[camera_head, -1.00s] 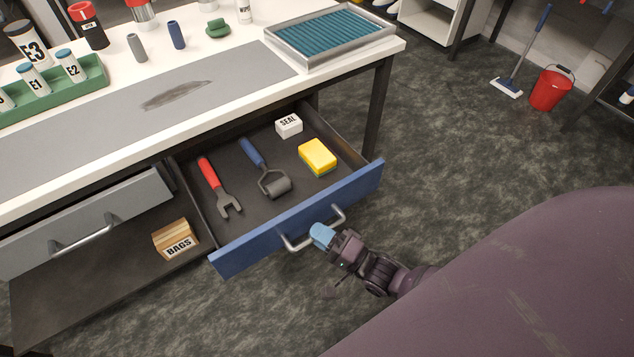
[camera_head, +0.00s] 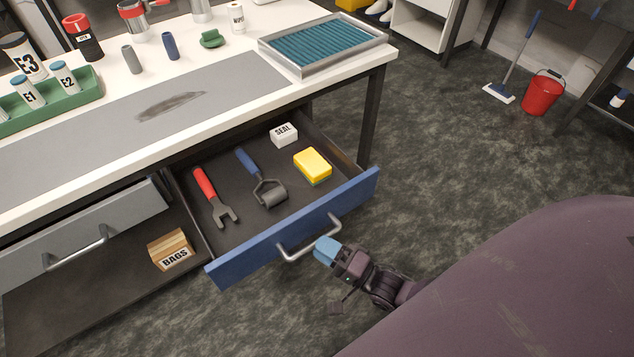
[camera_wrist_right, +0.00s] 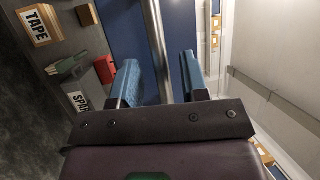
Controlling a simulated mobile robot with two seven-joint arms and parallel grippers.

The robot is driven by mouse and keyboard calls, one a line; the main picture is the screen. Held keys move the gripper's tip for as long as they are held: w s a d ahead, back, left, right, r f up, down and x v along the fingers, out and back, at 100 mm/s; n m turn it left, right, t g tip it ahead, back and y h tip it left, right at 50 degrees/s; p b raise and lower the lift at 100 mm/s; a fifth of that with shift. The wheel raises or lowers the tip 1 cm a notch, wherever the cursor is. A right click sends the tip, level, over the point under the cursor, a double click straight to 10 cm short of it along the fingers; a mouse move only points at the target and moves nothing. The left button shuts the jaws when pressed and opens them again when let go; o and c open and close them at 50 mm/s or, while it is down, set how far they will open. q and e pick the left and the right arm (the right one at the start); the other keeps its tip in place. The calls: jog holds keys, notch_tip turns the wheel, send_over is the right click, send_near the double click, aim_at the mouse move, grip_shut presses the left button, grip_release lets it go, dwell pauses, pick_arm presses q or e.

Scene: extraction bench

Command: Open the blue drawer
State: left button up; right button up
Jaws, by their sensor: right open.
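The blue drawer (camera_head: 240,258) stands pulled out from under the bench. Its silver bar handle (camera_head: 312,243) is on the front; the handle also shows in the wrist view (camera_wrist_right: 157,45). My right gripper (camera_head: 322,248) is open, just in front of the handle. In the wrist view my right gripper's blue fingers (camera_wrist_right: 160,80) are apart, with the bar running up between them; the fingers are not closed on it. The drawer holds a red-handled wrench (camera_head: 213,197), a blue-handled roller (camera_head: 262,180), a yellow sponge (camera_head: 312,165) and a white SEAL box (camera_head: 284,134). My left gripper is out of view.
A grey drawer (camera_head: 85,235) is at the left, above a shelf with a BAGS box (camera_head: 171,250). The white bench top (camera_head: 345,72) carries a tray and bottles. The floor right of the blue drawer is clear up to a red bucket (camera_head: 541,95).

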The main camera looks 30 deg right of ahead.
jog(key=v, duration=0.5)
dwell(0.6)
